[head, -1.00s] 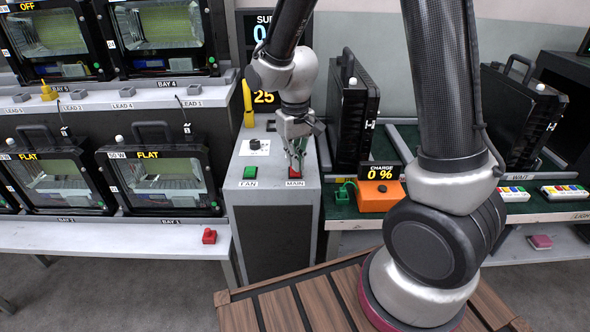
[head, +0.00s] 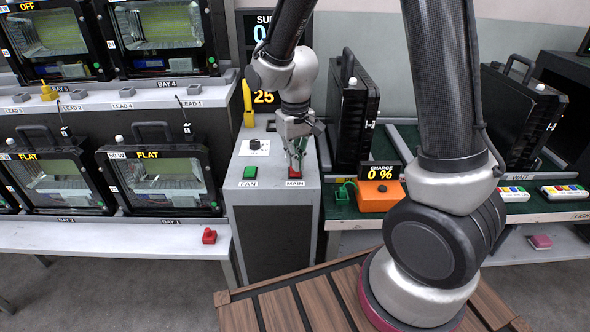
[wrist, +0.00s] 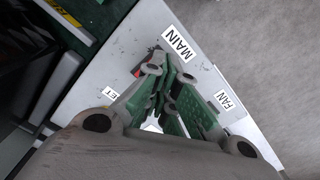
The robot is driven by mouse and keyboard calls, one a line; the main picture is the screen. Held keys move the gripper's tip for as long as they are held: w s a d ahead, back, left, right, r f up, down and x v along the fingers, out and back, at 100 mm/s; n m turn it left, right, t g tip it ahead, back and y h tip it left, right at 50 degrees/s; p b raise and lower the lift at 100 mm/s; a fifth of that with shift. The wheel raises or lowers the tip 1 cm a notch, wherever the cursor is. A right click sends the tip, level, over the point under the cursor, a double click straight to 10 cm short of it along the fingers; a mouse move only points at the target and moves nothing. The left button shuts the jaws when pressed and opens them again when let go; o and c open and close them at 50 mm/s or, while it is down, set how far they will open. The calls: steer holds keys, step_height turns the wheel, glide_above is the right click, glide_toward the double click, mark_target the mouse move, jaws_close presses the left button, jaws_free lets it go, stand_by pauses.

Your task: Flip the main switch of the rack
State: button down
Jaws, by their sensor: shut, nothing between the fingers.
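The red main switch (head: 295,171) sits on the sloped grey top of the rack cabinet (head: 270,212), above its MAIN label. My gripper (head: 297,161) points down right over this switch, with its fingertips at or just above it. I cannot tell whether they touch. In the wrist view my gripper (wrist: 172,85) is shut and empty, and its fingers hide most of the switch. Only a small red edge of the main switch (wrist: 138,70) shows, beside the MAIN label (wrist: 177,43).
A green FAN switch (head: 250,172) is left of the main switch, with a dial (head: 255,145) behind it. An orange charge unit (head: 378,194) reading 0 % stands to the right. Floodlight housings (head: 160,180) fill the left racks. A red block (head: 209,236) lies on the left bench.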

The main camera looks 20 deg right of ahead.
mark_target(295, 172)
steer(key=shift+f, duration=1.15)
stand_by(0.4)
steer(key=shift+r, duration=3.5)
